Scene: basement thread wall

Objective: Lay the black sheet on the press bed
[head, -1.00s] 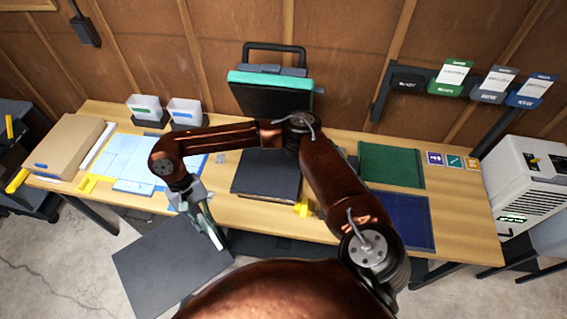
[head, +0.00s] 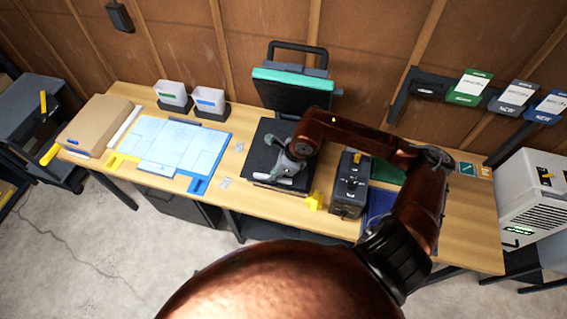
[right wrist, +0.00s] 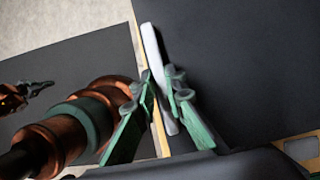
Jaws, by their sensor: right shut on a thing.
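My right gripper (head: 283,174) is over the black press bed, in front of the raised press head (head: 292,90). In the right wrist view the green fingers of the right gripper (right wrist: 163,95) are close together, with a narrow pale bar (right wrist: 151,48) between and beyond them. The black sheet (right wrist: 245,60) appears as a wide flat dark surface right of that bar. In the head view, dark sheet and dark bed are hard to tell apart, and my gripper and forearm cover part of them. My left gripper is not seen.
A dark box-shaped device (head: 350,187) stands right of the bed. A yellow piece (head: 314,201) is at the table's front edge. Left are a light-blue layout (head: 180,140) and two white bins (head: 171,92). A white machine (head: 533,190) stands at the right.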

